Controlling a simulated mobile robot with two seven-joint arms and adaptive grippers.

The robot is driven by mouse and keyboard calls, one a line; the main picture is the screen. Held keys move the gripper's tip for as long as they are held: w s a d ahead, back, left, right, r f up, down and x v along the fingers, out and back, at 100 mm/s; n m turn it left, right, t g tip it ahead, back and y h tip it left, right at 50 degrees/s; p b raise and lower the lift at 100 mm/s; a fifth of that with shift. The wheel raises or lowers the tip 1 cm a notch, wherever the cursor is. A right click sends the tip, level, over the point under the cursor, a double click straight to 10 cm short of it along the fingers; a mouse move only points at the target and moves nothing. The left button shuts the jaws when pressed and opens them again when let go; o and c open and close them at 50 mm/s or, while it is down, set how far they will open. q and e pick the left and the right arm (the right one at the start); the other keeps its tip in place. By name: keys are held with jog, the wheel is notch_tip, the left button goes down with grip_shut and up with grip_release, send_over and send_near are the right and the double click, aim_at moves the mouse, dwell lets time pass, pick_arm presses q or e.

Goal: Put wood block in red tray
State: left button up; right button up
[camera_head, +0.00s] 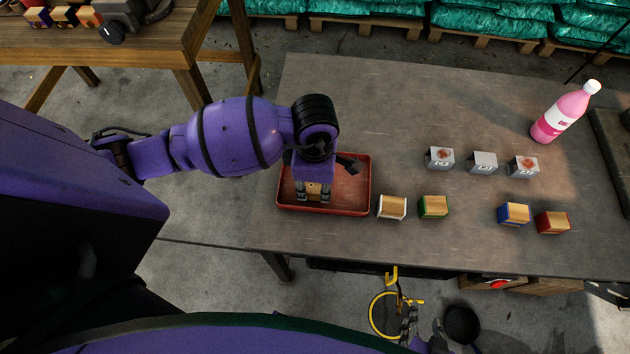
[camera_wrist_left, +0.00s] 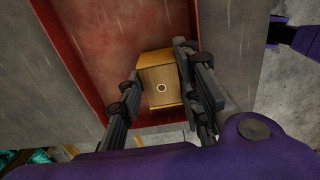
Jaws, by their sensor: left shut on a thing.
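The red tray (camera_head: 352,190) lies on the left part of the grey table; its rim and floor also show in the left wrist view (camera_wrist_left: 92,45). My left gripper (camera_head: 313,198) is over the front part of the tray, pointing down. It is shut on a wood block (camera_wrist_left: 160,84) with yellow-edged sides, which also shows between the fingers in the head view (camera_head: 314,189). The block is inside the tray's outline; I cannot tell whether it touches the floor. My right gripper (camera_head: 425,326) is low at the bottom of the head view, before the table, empty with fingers apart.
Wood blocks with white (camera_head: 392,207), green (camera_head: 433,207), blue (camera_head: 513,214) and red (camera_head: 552,222) sides stand right of the tray. Behind them are three grey blocks (camera_head: 482,162) and a pink bottle (camera_head: 563,115). The table's back middle (camera_head: 370,100) is clear.

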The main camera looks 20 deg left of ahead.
aim_at(315, 186)
pick_arm(q)
jog(key=shift+f, duration=0.15)
jog(key=o, duration=1.1)
jog(key=shift+o, duration=0.2)
notch_tip(315, 186, up, 12)
jog(key=shift+r+p, duration=0.25)
jog(key=shift+p, duration=0.05)
